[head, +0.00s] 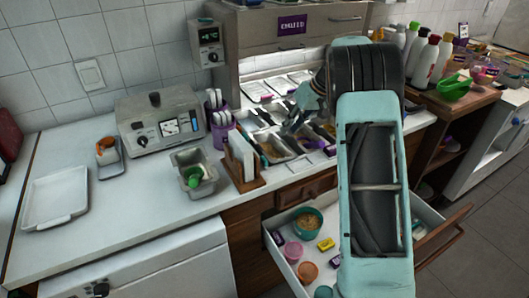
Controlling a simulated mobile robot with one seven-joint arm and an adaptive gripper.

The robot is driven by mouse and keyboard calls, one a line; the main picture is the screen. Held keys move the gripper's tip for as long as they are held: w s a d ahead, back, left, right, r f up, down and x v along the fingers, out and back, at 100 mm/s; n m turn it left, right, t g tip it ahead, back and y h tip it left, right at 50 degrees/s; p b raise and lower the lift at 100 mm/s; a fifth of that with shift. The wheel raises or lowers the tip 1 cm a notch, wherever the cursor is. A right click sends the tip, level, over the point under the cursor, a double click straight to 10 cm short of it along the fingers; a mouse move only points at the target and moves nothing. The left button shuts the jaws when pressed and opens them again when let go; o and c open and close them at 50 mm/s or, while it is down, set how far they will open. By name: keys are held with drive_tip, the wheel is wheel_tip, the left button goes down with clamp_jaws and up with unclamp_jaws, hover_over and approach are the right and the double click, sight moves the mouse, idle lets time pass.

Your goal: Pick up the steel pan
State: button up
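A small rectangular steel pan (209,188) stands on the white counter left of centre, with a green-and-white item inside it. More steel pans (276,152) sit in the topping station under the steel cabinet, several with toppings in them. I cannot tell which one the task means. My arm reaches across the right of the view, and my gripper (291,121) is over the topping pans, left of the wrist. Its fingers are small and partly lost against the pans. I cannot see whether they are open or shut, or whether they touch a pan.
A control box (161,126), purple utensil cup (222,134) and wooden holder (242,181) stand near the small pan. A white tray (57,196) lies far left. An open drawer (283,222) with bowls juts out below. Bottles (428,62) crowd the right; the front-left counter is clear.

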sight(281, 144)
drive_tip(key=x, duration=0.5)
drive_tip(key=shift+d, duration=0.15)
drive_tip(key=x, duration=0.5)
drive_tip(key=shift+s+d+f, duration=0.15)
drive_tip(key=shift+d+f, duration=0.05)
drive_tip(key=shift+f, duration=0.05)
clamp_jaws()
drive_tip(key=shift+r, duration=0.1)
